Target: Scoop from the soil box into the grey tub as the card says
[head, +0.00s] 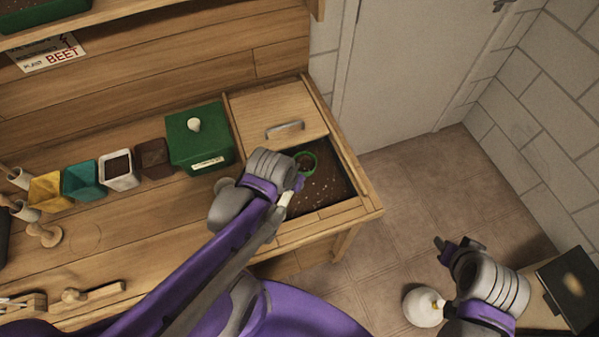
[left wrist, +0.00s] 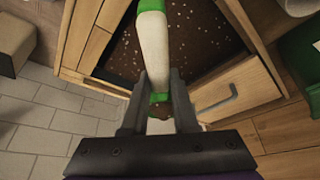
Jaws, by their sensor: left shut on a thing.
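My left gripper (head: 298,184) is shut on the pale handle of a green-ended scoop (left wrist: 153,45). The scoop's green rim (head: 306,161) shows over the open soil box (head: 343,203), which holds dark, speckled soil. I cannot tell whether the scoop touches the soil or carries any. A card (head: 48,53) on the back wall reads "BEET"; its upper lines are too small or cut off to read. A pale, whitish-grey tub (head: 119,183) with dark contents stands on the bench. My right gripper (head: 447,246) hangs apart over the floor at right; its jaw opening is unclear.
A wooden lid (head: 270,112) with a metal handle covers the box's rear part. A green lidded box (head: 188,157), brown pot (head: 153,165), teal pot (head: 82,190) and yellow pot (head: 50,200) line the bench. Wooden tools (head: 90,293) lie front left.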

